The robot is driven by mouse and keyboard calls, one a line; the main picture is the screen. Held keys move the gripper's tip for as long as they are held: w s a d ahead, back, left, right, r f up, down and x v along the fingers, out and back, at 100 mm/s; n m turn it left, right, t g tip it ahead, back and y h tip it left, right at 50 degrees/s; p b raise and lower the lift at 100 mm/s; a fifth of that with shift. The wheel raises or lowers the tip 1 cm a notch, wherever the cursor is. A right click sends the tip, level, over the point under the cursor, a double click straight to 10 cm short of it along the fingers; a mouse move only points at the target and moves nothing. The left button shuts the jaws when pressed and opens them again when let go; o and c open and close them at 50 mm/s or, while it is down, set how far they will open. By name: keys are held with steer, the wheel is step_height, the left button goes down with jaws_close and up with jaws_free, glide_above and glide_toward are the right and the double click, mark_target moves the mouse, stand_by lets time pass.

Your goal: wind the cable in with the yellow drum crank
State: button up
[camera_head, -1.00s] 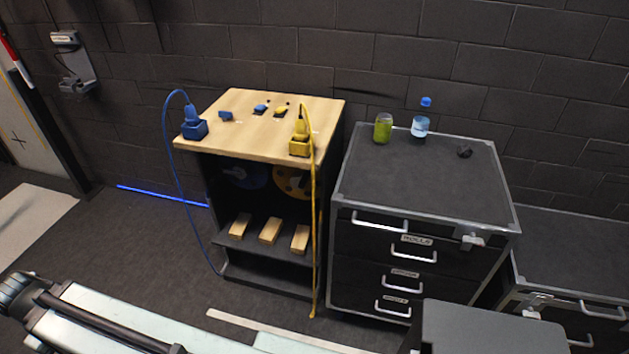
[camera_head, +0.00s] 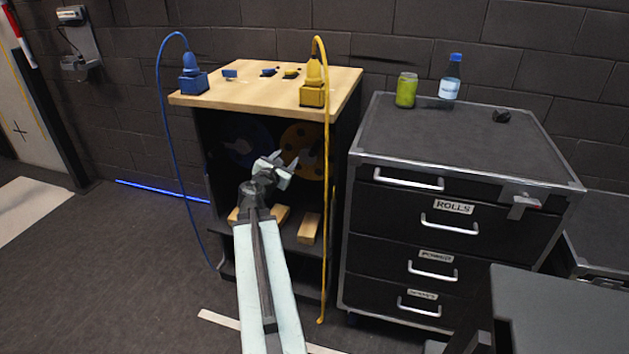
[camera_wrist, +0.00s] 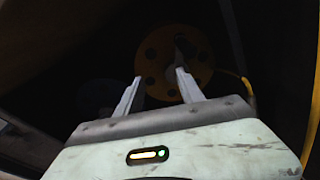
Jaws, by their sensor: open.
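The yellow drum (camera_head: 301,139) hangs inside the dark cabinet under the wooden top, right of the blue drum (camera_head: 246,146). In the wrist view the yellow drum (camera_wrist: 162,47) shows as a disc with several round holes, beyond my fingers. Its crank is hard to make out in the dark. The yellow cable (camera_head: 327,200) rises from the yellow plug (camera_head: 313,82) and hangs down the cabinet's right front to the floor. My gripper (camera_head: 279,160) is open and empty in front of the cabinet opening; it also shows in the wrist view (camera_wrist: 158,75).
A blue plug (camera_head: 192,76) and cable stand at the top's left corner. Wooden blocks (camera_head: 309,228) lie on the lower shelf. A drawer cabinet (camera_head: 465,148) with a green can (camera_head: 406,90) and bottle (camera_head: 451,78) stands close on the right. Floor at left is clear.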

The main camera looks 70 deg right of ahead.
mark_target(315, 148)
steer(key=s+d+n, duration=0.1)
steer(key=s, duration=0.1)
steer(key=s+d+f+n+b, duration=0.1)
steer(key=s+d+n+h, duration=0.1)
steer(key=s, duration=0.1)
steer(key=shift+s+d+f+n, duration=0.3)
steer(key=shift+s, duration=0.05)
steer(key=shift+s+d+r+n, duration=0.2)
steer(key=shift+s+n, duration=0.1)
steer(key=shift+n, duration=0.1)
steer(key=d, duration=0.8)
steer(key=shift+w, duration=0.3)
steer(key=shift+a, duration=0.15)
jaws_close()
